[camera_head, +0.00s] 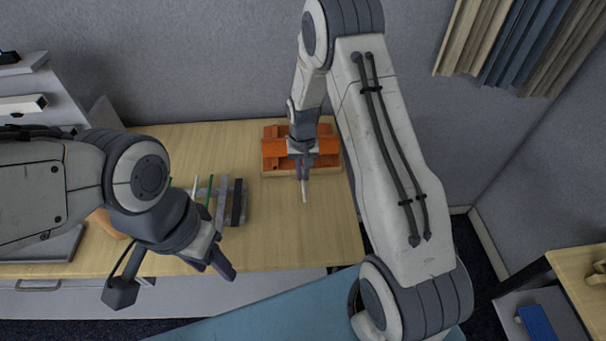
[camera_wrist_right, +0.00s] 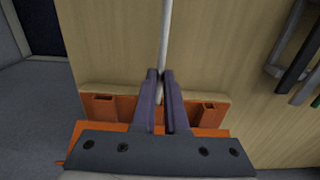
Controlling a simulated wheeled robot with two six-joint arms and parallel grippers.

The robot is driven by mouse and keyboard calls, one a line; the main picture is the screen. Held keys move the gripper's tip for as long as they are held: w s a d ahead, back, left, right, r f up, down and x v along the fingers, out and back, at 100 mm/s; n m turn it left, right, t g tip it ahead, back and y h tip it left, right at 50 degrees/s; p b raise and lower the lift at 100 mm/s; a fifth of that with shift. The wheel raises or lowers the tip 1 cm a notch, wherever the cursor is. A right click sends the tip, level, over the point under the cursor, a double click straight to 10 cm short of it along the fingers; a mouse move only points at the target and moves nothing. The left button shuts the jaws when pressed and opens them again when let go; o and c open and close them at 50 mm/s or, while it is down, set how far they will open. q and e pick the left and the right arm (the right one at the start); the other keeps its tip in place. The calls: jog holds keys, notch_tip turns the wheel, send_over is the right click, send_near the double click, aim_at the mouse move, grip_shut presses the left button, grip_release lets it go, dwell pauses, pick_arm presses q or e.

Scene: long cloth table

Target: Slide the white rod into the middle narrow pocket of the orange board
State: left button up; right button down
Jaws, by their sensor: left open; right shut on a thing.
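The orange board (camera_head: 272,149) stands on the wooden table near its back edge, with pale wood along its front. My right gripper (camera_head: 303,172) is in front of the board and shut on the white rod (camera_head: 305,192). In the right wrist view the rod (camera_wrist_right: 164,40) runs up from between the fingers (camera_wrist_right: 161,90). Orange pocket openings (camera_wrist_right: 103,100) show on both sides of the fingers in that view; the middle of the board is hidden behind the gripper. My left gripper (camera_head: 222,268) is open and empty above the table's front edge.
A grey rack (camera_head: 226,204) holding dark, green and white rods stands left of the board. An orange rounded thing (camera_head: 105,222) is partly hidden by my left arm. The table (camera_head: 290,235) in front of the board is clear.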

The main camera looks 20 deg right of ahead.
jog(key=shift+w, duration=0.2)
jog(key=shift+w+d, duration=0.15)
jog(key=shift+w, duration=0.15)
jog(key=shift+w+d, duration=0.2)
jog(key=shift+w, duration=0.45)
jog(key=shift+w+d, duration=0.2)
jog(key=shift+w, duration=0.45)
jog(key=c, duration=0.9)
grip_release()
jog(key=shift+w, duration=0.1)
jog(key=shift+o, duration=0.2)
notch_tip(320, 180, up, 10)
jog(key=b, duration=0.3)
jog(key=shift+r, duration=0.25)
